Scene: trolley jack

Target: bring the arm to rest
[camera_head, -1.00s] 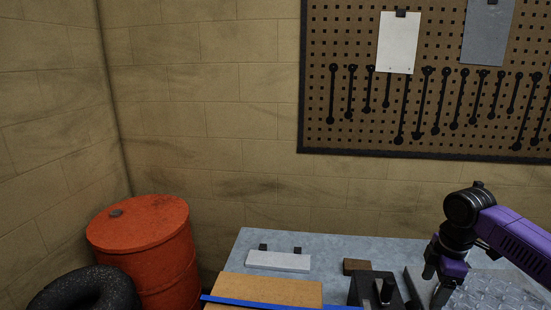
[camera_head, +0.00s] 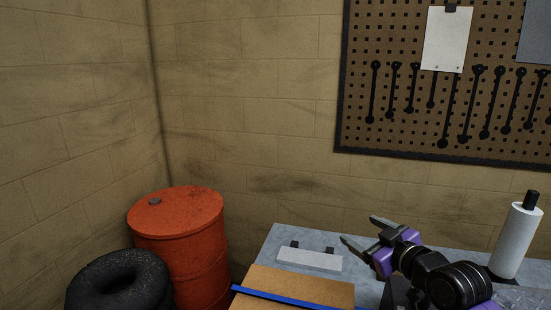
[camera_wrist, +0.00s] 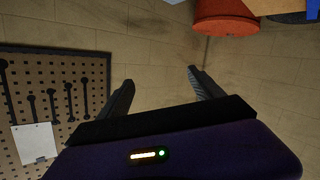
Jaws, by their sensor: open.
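My gripper (camera_head: 362,231) is in the head view above the workbench (camera_head: 304,237), at the lower right of the picture. Its two fingers are spread apart and point left and up, with nothing between them. In the wrist view my gripper (camera_wrist: 158,84) also shows open and empty, with the wall behind its fingers. My purple and black arm folds down to the right of the gripper, and its lower part is cut off by the picture's edge.
A white paper roll (camera_head: 515,240) stands upright right of my arm. A pale plate (camera_head: 309,259) and a brown board (camera_head: 290,285) with a blue strip lie on the bench. A red drum (camera_head: 178,240) and black tyre (camera_head: 120,284) stand left. A pegboard (camera_head: 400,140) hangs behind.

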